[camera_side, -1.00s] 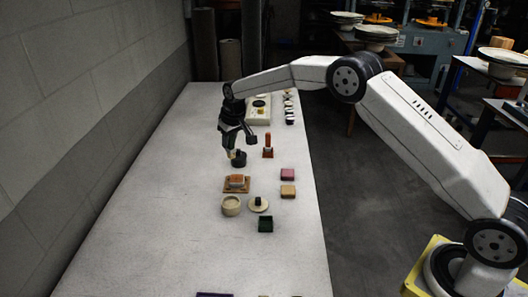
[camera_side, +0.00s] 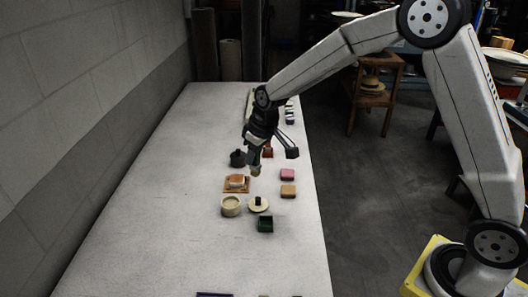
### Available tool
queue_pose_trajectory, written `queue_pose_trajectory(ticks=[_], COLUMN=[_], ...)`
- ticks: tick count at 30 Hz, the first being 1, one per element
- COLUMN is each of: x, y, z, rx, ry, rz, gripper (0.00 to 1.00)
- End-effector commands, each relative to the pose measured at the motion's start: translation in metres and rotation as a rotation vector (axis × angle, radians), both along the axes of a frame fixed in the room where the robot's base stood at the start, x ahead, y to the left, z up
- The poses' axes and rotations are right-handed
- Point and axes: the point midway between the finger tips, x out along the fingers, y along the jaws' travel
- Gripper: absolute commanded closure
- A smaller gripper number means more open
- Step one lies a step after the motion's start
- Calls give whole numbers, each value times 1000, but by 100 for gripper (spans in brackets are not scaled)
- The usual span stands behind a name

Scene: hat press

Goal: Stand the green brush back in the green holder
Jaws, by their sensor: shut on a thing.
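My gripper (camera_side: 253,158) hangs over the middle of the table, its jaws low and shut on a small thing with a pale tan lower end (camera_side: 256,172). I take this for the green brush; its green colour does not show, and the jaws hide most of it. It is apart from the dark green square box (camera_side: 265,225), which stands nearer the camera. This box is the only plainly green thing and may be the green holder; whether it is hollow is hard to tell. A dark round pot (camera_side: 238,158) stands just left of the gripper.
An orange-topped block sits on a tan board (camera_side: 229,189). A cream bowl (camera_side: 231,207) and a pale disc with a dark knob (camera_side: 258,204) stand in front. Pink (camera_side: 287,174) and tan (camera_side: 288,191) blocks are at right. The left side of the table (camera_side: 150,210) is clear.

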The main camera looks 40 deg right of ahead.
Motion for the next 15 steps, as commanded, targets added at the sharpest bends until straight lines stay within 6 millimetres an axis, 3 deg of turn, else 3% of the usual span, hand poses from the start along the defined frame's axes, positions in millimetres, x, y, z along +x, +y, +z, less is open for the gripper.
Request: queue_pose_trajectory(ticks=[15], x=[-104], y=[6], z=[1], rx=[-6], ry=[-5], rz=[91], gripper=[100])
